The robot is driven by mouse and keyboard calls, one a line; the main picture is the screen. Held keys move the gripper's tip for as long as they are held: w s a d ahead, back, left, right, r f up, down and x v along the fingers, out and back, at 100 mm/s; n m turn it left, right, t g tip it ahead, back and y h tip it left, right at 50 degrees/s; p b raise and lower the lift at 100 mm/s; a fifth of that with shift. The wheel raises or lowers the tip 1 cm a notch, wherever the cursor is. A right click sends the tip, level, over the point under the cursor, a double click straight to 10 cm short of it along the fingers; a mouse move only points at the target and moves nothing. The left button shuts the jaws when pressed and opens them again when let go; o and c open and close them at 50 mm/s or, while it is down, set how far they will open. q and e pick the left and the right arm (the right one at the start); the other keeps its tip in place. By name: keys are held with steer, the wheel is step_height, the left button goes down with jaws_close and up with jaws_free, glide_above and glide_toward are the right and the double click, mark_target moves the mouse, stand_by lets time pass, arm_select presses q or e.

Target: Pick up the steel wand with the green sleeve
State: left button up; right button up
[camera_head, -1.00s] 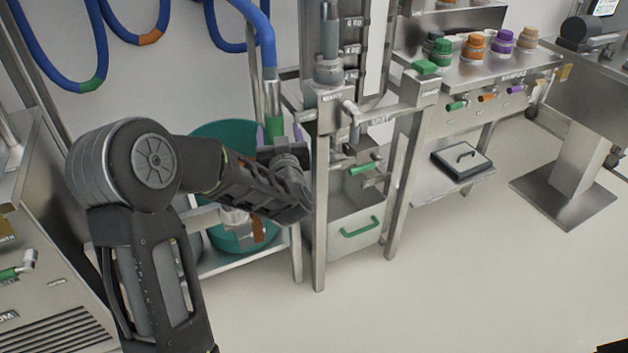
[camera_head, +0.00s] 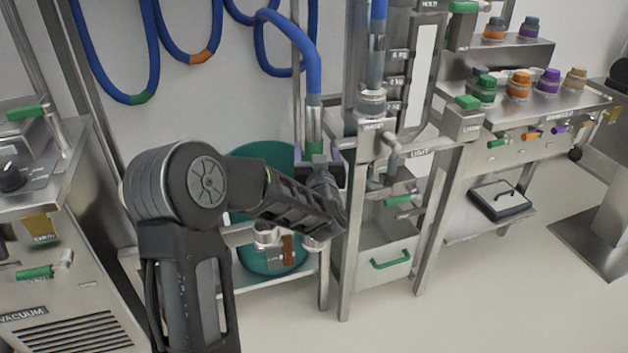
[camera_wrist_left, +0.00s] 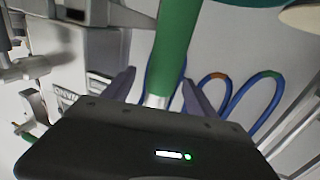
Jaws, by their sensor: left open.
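The steel wand with the green sleeve (camera_head: 314,132) hangs upright from a blue hose, left of the steel frame. Its green sleeve (camera_wrist_left: 178,42) fills the top middle of the left wrist view, with a bare steel part below it. In the left wrist view the wand stands between the two purple fingertips of my left gripper (camera_wrist_left: 158,92), with gaps visible at the sides. My gripper and arm hide the wand's lower part in the head view. My right gripper is not in view.
A teal bin (camera_head: 262,160) stands behind my left arm. The steel frame (camera_head: 350,240) with valves is close on the right of the gripper. A vacuum cabinet (camera_head: 60,300) stands at left. Blue hoses (camera_head: 140,50) hang on the wall. The floor at lower right is clear.

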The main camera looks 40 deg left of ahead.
arm_select(q)
steer(key=shift+x, duration=2.65)
steer(key=shift+s+a+f, duration=0.1)
steer(key=shift+s+a, duration=0.05)
jaws_close()
